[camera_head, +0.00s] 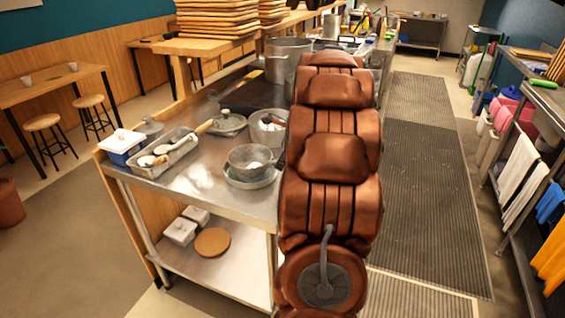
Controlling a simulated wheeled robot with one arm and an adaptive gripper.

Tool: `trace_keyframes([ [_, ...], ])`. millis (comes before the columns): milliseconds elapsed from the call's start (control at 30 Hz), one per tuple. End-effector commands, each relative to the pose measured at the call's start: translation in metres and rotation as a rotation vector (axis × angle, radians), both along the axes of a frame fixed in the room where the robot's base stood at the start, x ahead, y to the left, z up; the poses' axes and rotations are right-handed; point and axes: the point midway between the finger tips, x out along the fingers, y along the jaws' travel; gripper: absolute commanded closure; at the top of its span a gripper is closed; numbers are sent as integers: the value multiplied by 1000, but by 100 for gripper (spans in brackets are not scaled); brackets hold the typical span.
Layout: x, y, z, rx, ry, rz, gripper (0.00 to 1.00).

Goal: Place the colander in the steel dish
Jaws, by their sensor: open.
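A grey metal bowl-shaped vessel (240,159), which looks like the colander, sits upright at the front right of the steel counter. It stands in or on a wider, shallow grey dish (252,183); I cannot tell how deep it sits. Something pale shows inside the vessel. The wider dish may be the steel dish, but a rectangular metal tray (150,170) with utensils in it also stands at the left. My copper-coloured arm rises just right of the vessel and covers the counter's right side. My gripper is out of view.
Behind the vessel stand a metal pot (258,136) with a utensil and a lidded pan (229,121). A blue-and-white box (121,146) is at the left corner. A large stockpot (283,60) stands farther back. The counter's front middle (200,185) is bare.

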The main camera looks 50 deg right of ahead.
Motion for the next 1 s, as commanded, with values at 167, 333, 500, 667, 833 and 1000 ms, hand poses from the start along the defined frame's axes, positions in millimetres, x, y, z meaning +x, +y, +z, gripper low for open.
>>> trace_keyframes([
  [167, -15, 0, 30, -3, -1, -2, 53],
  [333, -28, 2, 61, -6, -2, -2, 53],
  [500, -38, 3, 80, -3, -1, -2, 53],
  [667, -42, 5, 89, 0, 1, 0, 53],
  [833, -43, 5, 91, 0, 1, 0, 53],
  [1000, -37, 25, 90, -15, 17, 76, 53],
])
